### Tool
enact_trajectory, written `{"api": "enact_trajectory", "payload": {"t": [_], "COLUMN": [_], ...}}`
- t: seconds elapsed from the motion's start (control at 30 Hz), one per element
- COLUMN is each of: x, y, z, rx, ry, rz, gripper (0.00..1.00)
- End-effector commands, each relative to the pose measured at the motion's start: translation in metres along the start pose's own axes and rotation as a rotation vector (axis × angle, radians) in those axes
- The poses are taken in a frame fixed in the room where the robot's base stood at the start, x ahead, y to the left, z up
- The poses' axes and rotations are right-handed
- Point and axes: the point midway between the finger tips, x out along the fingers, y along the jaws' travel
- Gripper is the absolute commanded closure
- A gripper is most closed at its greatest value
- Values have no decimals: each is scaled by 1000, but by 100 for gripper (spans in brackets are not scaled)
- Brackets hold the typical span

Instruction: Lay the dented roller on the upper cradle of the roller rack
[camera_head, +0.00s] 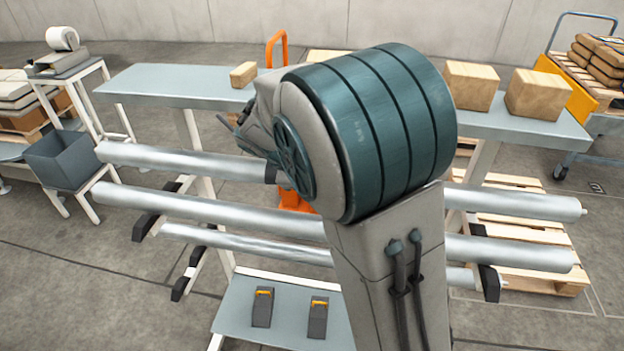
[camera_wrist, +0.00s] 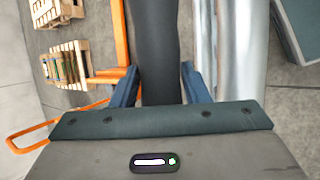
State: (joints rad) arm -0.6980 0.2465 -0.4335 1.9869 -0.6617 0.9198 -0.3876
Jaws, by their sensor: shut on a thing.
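In the wrist view my gripper (camera_wrist: 160,88) has its two blue fingers on either side of a dark sleeve-like length of a roller (camera_wrist: 155,45). A dent cannot be made out. The roller rack (camera_head: 147,226) has black-tipped arms on a white frame. Another silver roller (camera_head: 215,208) lies just in front of and below the held one, and also shows beside it in the wrist view (camera_wrist: 230,60). Whether the held roller touches a cradle is unclear.
A thinner silver roller (camera_head: 250,245) lies lower on the rack. A grey-topped table (camera_head: 165,85) with boxes stands behind. A grey bin (camera_head: 65,160) stands close to the rollers' left ends. A pallet (camera_head: 530,275) lies at right.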

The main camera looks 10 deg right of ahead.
Motion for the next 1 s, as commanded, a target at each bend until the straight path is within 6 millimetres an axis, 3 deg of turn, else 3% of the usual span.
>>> {"api": "enact_trajectory", "payload": {"t": [1.0], "x": [23], "y": [52], "z": [-4], "rx": [15], "ry": [-1], "rz": [6], "gripper": [100]}}
